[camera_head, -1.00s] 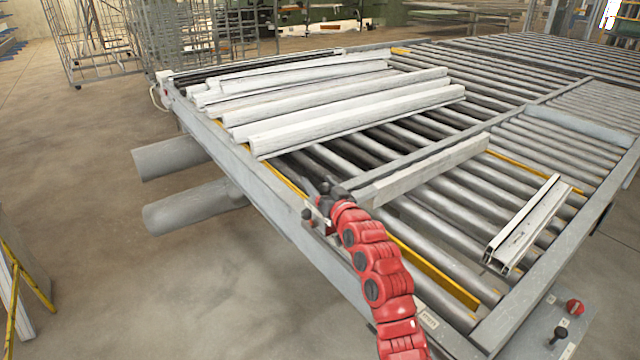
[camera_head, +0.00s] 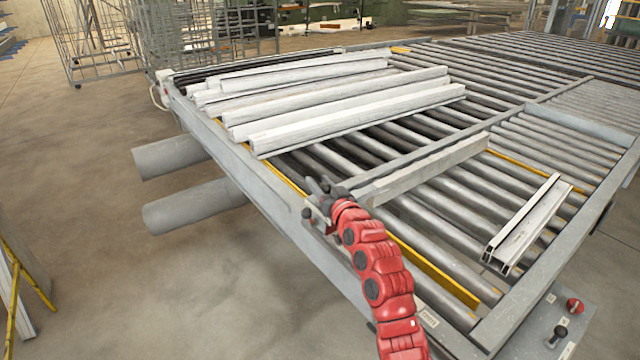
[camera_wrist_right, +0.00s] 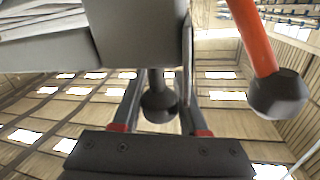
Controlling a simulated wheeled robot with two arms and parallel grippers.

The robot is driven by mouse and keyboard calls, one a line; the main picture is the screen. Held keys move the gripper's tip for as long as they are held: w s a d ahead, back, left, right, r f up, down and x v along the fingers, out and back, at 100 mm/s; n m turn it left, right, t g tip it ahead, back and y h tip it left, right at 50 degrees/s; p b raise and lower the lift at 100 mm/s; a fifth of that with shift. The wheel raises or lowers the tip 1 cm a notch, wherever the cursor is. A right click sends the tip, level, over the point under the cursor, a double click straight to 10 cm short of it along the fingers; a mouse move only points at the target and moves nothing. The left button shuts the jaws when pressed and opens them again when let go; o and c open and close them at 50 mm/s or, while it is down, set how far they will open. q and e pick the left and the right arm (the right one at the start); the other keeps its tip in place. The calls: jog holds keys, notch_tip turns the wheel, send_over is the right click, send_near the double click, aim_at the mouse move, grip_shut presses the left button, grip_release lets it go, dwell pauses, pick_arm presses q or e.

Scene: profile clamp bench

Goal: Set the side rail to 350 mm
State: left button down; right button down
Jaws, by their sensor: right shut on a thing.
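The side rail (camera_head: 430,168) is a long grey bar lying across the rollers, apparently at an angle to the bench's long side. Its near end is beside my right gripper (camera_head: 322,190), at the bench's left edge. In the right wrist view, a dark round knob on a short stem (camera_wrist_right: 158,104) sits between the two fingers of my right gripper (camera_wrist_right: 158,90), which is shut on it. A yellow strip (camera_head: 432,272) runs along the near edge; no scale marks are readable. My left gripper is not in view.
Several pale profiles (camera_head: 355,113) lie on the rollers beyond the rail. A short channel profile (camera_head: 528,222) lies to the right. A control plate with a red button (camera_head: 575,306) is at the front right. An orange-red lever with a dark knob (camera_wrist_right: 276,94) is near the gripper.

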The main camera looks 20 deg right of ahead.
dwell(0.8)
jog(key=shift+s+d+f, duration=0.1)
jog(key=shift+s+d, duration=0.1)
jog(key=shift+s, duration=0.05)
jog(key=s, duration=0.2)
jog(key=s+d, duration=0.1)
jog(key=s, duration=0.1)
jog(key=shift+s+d, duration=0.15)
jog(key=shift+d, duration=0.05)
jog(key=shift+c, duration=2.2)
grip_release()
